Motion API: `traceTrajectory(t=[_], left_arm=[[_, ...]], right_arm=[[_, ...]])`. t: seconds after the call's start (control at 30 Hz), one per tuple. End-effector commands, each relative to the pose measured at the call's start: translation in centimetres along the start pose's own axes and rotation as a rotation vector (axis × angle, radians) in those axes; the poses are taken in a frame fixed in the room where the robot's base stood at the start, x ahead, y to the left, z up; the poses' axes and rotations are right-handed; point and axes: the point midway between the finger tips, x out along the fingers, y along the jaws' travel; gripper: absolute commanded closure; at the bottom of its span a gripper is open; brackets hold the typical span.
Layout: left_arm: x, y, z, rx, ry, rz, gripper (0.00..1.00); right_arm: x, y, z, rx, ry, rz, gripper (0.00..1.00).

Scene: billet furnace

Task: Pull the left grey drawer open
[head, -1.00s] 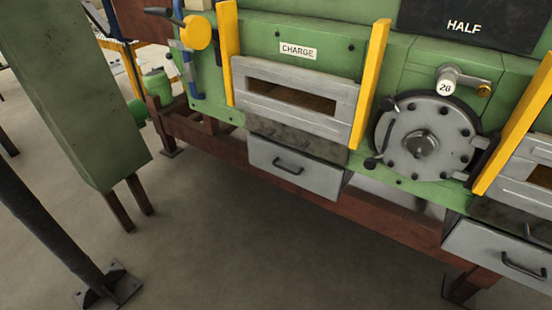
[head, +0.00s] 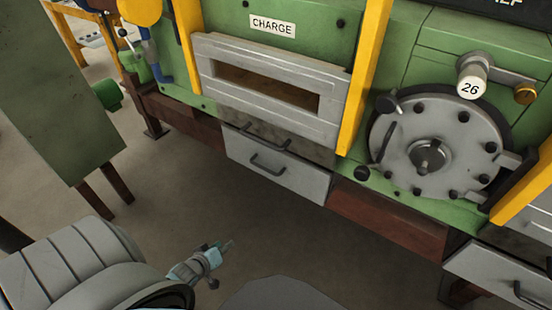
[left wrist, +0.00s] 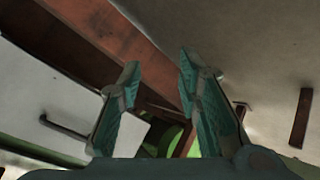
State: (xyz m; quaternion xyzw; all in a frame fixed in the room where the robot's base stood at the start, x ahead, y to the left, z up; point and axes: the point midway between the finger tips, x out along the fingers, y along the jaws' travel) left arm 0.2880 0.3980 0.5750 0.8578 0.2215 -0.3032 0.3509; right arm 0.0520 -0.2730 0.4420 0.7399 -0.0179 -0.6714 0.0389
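The left grey drawer (head: 300,184) has a plain metal front under the CHARGE opening. Its dark bar handle (head: 268,166) is free, and the drawer looks shut. In the head view my left gripper (head: 229,245) is low, in front of and below the drawer, apart from it and pointing up and right. In the left wrist view the two teal fingers (left wrist: 158,85) stand apart with nothing between them. A grey front with a dark handle (left wrist: 64,127) shows left of them; I cannot be sure which drawer it is. My right gripper is out of view.
A round bolted hatch (head: 430,150) is to the drawer's right, and a second grey drawer (head: 480,268) lies at lower right. A dark red beam (head: 385,222) runs along the base. A green cabinet (head: 55,110) stands at left. Floor in front is clear.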

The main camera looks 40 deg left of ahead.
Motion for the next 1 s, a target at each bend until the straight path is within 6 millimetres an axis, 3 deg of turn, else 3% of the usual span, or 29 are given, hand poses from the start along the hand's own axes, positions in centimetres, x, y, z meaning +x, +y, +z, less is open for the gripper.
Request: traceTrajectory(t=[0.03, 0.1, 0.23, 0.33, 0.43, 0.73, 0.9, 0.93, 1.0], left_arm=[[1.0, 2.9, -4.2, -0.184, 0.076, 0.123, 0.69], [0.5, 7.8, -9.5, -0.444, 0.114, 0.318, 0.69], [-1.2, 13.4, -14.2, -0.709, 0.075, 0.542, 0.69], [-0.8, 14.8, -15.1, -0.758, 0.058, 0.582, 0.69], [1.1, 15.6, -15.5, -0.759, 0.062, 0.581, 0.69], [5.0, 16.9, -16.5, -0.762, 0.077, 0.583, 0.69], [6.3, 17.7, -16.4, -0.758, 0.064, 0.577, 0.69], [6.6, 17.9, -16.5, -0.759, 0.063, 0.576, 0.69], [7.4, 18.5, -17.0, -0.764, 0.067, 0.575, 0.69]], right_arm=[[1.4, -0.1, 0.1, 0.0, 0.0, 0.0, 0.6], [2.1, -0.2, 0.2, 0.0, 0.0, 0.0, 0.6], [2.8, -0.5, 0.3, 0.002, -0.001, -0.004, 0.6], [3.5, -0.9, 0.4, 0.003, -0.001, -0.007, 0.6], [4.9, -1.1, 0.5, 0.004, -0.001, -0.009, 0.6], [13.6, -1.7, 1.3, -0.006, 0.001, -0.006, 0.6], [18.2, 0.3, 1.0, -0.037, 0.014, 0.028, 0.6], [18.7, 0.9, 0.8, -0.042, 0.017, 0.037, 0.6], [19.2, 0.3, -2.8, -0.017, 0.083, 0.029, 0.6]])
